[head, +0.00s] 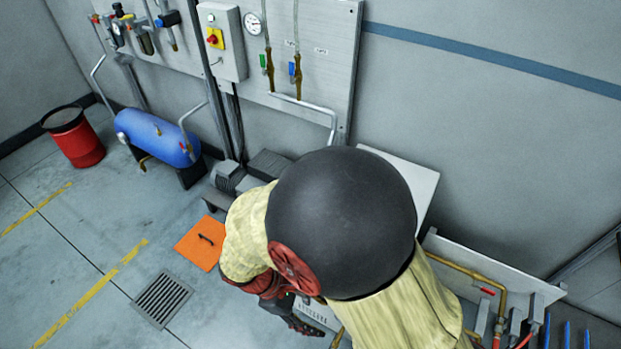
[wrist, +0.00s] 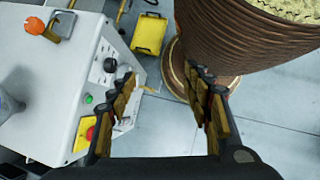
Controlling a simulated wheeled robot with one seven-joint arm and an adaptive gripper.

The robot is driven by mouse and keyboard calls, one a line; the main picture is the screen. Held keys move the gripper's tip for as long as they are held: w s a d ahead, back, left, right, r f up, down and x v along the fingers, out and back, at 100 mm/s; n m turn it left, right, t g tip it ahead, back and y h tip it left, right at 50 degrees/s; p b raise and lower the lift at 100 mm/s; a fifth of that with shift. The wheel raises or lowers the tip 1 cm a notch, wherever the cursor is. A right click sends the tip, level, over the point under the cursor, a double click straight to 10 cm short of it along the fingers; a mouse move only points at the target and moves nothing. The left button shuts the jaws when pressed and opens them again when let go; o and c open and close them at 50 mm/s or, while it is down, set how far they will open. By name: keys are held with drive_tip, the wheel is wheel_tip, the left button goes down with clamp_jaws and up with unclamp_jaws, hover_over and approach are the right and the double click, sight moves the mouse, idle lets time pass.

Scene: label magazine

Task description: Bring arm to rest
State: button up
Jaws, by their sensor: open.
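My gripper (wrist: 165,100) is open in the wrist view, with two dark fingers that have worn tan pads. Nothing is between the fingers; grey floor shows there. In the head view my arm fills the lower middle, with a large dark round joint and a yellowish cover. The end of the arm (head: 300,318) shows low in the head view beside a light machine panel, mostly hidden by the arm.
A grey control box (wrist: 75,85) with an orange knob and a red-on-yellow button stands close left of the fingers. A yellow case (wrist: 149,35) lies beyond. A blue tank (head: 157,137) and red bin (head: 76,140) stand far left.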

drive_tip(key=d+r+m+t+y, duration=0.3)
drive_tip(key=d+r+m, duration=0.4)
drive_tip(key=r, duration=0.7)
drive_tip(key=d+r+m+t+y, duration=0.3)
drive_tip(key=d+r+m, duration=0.5)
drive_tip(key=r, duration=0.6)
drive_tip(key=shift+w+d+t+y, duration=0.4)
drive_tip(key=shift+w+d, duration=0.05)
drive_tip(key=shift+d, duration=0.95)
drive_tip(key=shift+c, duration=0.3)
